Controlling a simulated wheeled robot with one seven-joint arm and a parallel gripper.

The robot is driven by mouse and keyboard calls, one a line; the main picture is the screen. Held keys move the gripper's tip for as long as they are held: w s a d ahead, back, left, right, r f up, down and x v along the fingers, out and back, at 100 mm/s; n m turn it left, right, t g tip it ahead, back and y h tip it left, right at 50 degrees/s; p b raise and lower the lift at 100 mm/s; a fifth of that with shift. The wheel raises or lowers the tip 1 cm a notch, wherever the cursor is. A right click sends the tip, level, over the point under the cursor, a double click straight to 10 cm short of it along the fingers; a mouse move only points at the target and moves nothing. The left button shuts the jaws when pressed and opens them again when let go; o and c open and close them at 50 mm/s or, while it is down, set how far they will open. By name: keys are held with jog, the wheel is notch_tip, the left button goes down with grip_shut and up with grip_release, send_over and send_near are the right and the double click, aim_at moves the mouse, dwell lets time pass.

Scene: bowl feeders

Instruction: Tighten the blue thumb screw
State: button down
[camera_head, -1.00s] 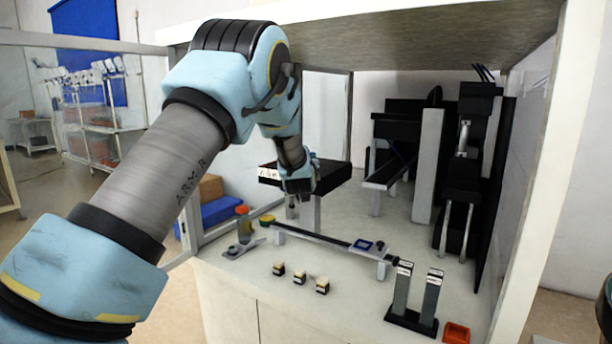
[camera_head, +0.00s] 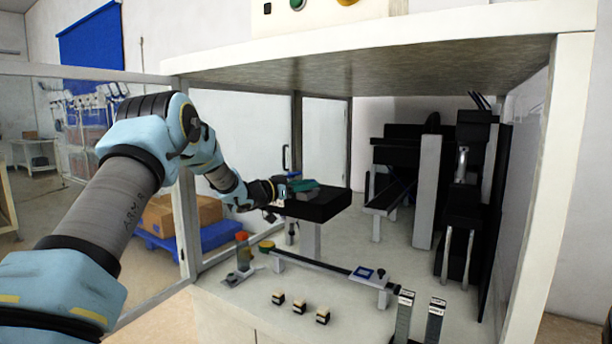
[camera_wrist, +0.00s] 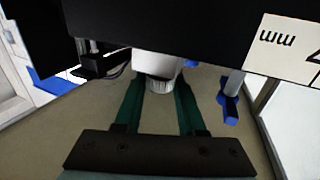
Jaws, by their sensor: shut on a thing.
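My gripper (camera_wrist: 160,88) has two green fingers, one on each side of a white ribbed knob (camera_wrist: 159,70) at the edge of a black block (camera_wrist: 190,28). The fingers are shut on this knob, and nothing blue shows between them. A blue piece (camera_wrist: 229,108) sits on a grey rod to the right in the wrist view, apart from the fingers. I cannot tell whether it is the blue thumb screw. In the head view my gripper (camera_head: 298,186) lies sideways at the left part of the raised black block (camera_head: 322,205); the knob cannot be made out there.
A dark bar (camera_head: 312,262) runs along the bench in front of the block. Several small cream-topped blocks (camera_head: 299,306) stand nearer. A bottle with an orange cap (camera_head: 242,250) is at left. Black feeder machinery (camera_head: 465,195) fills the right, and a roof panel (camera_head: 370,68) hangs above.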

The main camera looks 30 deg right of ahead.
jog(key=shift+r+m+g+p, duration=0.15)
jog(key=shift+m+g+p, duration=0.85)
jog(key=shift+g, duration=0.9)
jog(key=c, duration=0.5)
grip_release()
jog(key=shift+w+a, duration=0.1)
jog(key=shift+a, duration=0.25)
jog(key=a+b, duration=0.3)
jog(key=a, duration=0.7)
jog(key=shift+w, duration=0.2)
